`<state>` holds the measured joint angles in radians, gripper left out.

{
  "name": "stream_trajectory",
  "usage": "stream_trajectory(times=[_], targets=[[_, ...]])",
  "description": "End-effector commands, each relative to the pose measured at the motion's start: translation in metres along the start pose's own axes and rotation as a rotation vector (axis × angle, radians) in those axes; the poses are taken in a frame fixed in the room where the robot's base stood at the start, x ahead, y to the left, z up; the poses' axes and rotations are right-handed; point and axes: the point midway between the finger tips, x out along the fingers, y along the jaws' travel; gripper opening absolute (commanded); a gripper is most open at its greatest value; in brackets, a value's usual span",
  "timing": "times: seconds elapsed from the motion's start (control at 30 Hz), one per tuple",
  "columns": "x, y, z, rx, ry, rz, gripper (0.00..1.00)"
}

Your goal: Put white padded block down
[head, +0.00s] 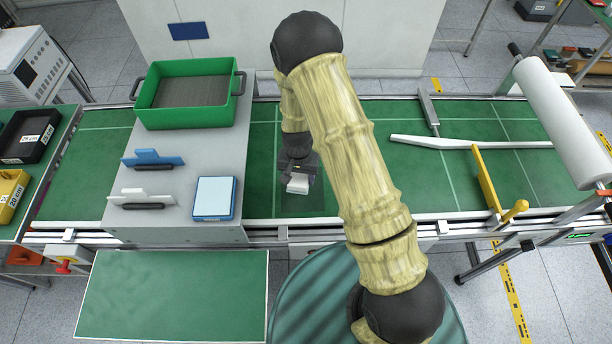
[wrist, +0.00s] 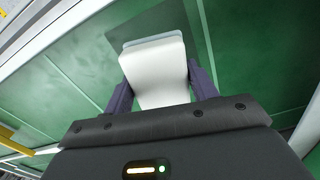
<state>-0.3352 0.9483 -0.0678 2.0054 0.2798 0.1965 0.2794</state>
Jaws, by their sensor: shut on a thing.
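The white padded block (wrist: 157,73) is between the two dark purple fingers of my gripper (wrist: 163,88) in the wrist view. My gripper is shut on it. In the head view the white block (head: 298,184) shows at the end of my gripper (head: 297,178), over the green work surface (head: 262,150) just right of the grey box. A darker green rectangle lies on the surface around and below the block. Whether the block touches the surface I cannot tell.
Left of my gripper, a grey box (head: 190,224) bears a green tray (head: 148,118), blue and white handled tools and a blue-white pad (head: 214,198). To the right lie a white bent profile (head: 470,143) and a yellow-handled piece (head: 486,180). A white roll (head: 562,120) stands far right.

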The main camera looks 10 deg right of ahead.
Motion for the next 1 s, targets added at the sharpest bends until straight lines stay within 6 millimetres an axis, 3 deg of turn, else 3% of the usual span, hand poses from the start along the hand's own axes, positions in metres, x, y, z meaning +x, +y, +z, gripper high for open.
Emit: stream_trajectory(times=[0.3, 0.7, 1.0], targets=[[0.0, 0.01, -0.006, -0.017, 0.001, 0.0, 0.21], [0.004, 0.105, -0.044, -0.231, 0.001, -0.001, 0.21], [0.004, 0.113, -0.046, -0.261, 0.001, 0.0, 0.21]])
